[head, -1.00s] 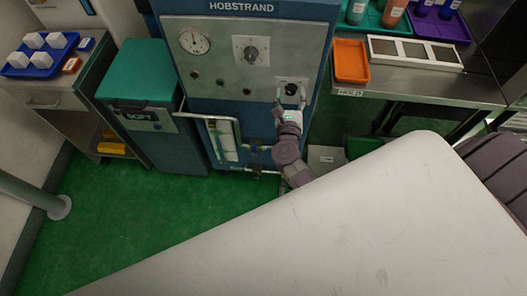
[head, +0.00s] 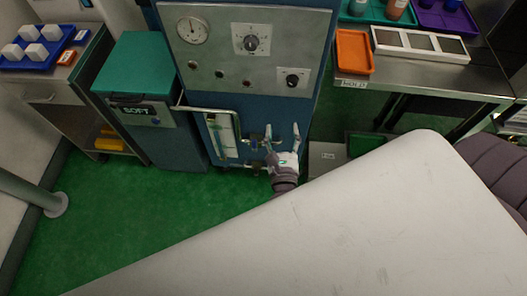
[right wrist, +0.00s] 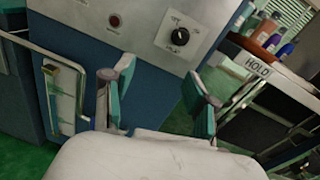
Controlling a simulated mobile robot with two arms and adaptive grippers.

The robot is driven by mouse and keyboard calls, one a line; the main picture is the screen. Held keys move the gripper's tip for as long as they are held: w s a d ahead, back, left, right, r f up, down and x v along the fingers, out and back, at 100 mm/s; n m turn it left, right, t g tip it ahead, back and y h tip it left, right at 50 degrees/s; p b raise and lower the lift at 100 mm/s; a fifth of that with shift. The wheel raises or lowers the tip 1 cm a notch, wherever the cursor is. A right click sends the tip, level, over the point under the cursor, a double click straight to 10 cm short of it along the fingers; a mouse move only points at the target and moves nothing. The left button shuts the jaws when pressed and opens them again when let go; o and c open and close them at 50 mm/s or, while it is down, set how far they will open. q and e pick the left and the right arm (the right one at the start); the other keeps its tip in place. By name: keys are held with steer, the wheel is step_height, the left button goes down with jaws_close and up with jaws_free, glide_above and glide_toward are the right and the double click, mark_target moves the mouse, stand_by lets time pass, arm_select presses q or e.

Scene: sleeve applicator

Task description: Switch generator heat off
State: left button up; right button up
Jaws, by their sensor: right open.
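The generator is a blue cabinet with a grey front panel (head: 218,60). The panel has a round gauge (head: 192,30), a large dial (head: 251,42) and, at lower right, a small black knob (head: 292,79) on a light plate. The knob also shows in the right wrist view (right wrist: 180,37), with small lettering around it that I cannot read surely. My right gripper (head: 282,135) is open and empty, below the knob and apart from it. In the right wrist view its two fingers (right wrist: 160,82) are spread, with the knob beyond them. My left gripper is out of view.
A pipe-framed sight glass (head: 224,135) and small valves (head: 257,139) sit low on the cabinet's front, close to my right gripper. A steel table with an orange tray (head: 354,52) stands at right. A green-lidded bin (head: 140,65) stands at left.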

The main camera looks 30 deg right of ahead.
steer(key=s+a+f+n+g+y+p, duration=0.1)
steer(key=a+f+n+y, duration=0.3)
steer(key=f+n, duration=0.5)
steer(key=s+a+f+n+g+y+p, duration=0.2)
steer(key=s+a+f+n+y, duration=0.1)
steer(key=f+n, duration=0.7)
steer(key=shift+s+a+f+n+g+y+p, duration=0.15)
steer(key=shift+s+a+n+g+y+p, duration=0.35)
steer(key=shift+n, duration=1.1)
steer(key=shift+d, duration=0.1)
steer(key=s+d+f+n+g+y, duration=0.15)
steer(key=s+f+n+g, duration=0.35)
steer(key=s+f+n, duration=0.65)
steer(key=s+d+f+n+g+h, duration=0.1)
steer(key=s+d+f+n+g, duration=0.2)
steer(key=s, duration=0.5)
steer(key=s+d+f+n+g, duration=0.3)
steer(key=s+f+n, duration=0.2)
steer(key=s, duration=0.3)
steer(key=shift+s+d+f+h, duration=0.2)
steer(key=shift+d+f+h, duration=0.15)
steer(key=shift+f, duration=0.3)
